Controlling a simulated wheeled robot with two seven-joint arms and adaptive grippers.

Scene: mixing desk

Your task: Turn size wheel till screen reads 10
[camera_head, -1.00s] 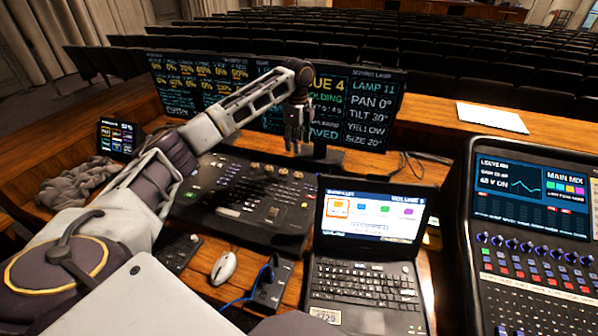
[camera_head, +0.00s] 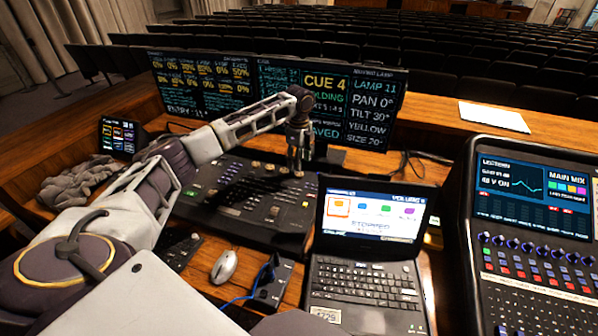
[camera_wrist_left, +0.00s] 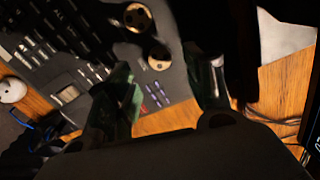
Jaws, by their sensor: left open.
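The monitor's right panel (camera_head: 374,108) reads LAMP 11, PAN 0°, TILT 30°, YELLOW and SIZE 20°. The black lighting desk (camera_head: 215,205) stands in front of the monitor. My left gripper (camera_head: 298,168) is low over the far right end of this desk. In the left wrist view its two fingers stand apart, with the gap (camera_wrist_left: 165,90) empty. Two brass wheels (camera_wrist_left: 138,17) (camera_wrist_left: 159,58) show there, the lower one just beyond the gap between the fingers. Their labels cannot be read, and my arm hides much of the wheel row in the head view. My right gripper is not in view.
A laptop (camera_head: 365,265) stands right of the desk, and a sound mixer (camera_head: 540,245) farther right. A mouse (camera_head: 224,267) and a small box with a blue cable (camera_head: 272,283) lie in front. Bare wood (camera_head: 425,168) shows behind the laptop.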

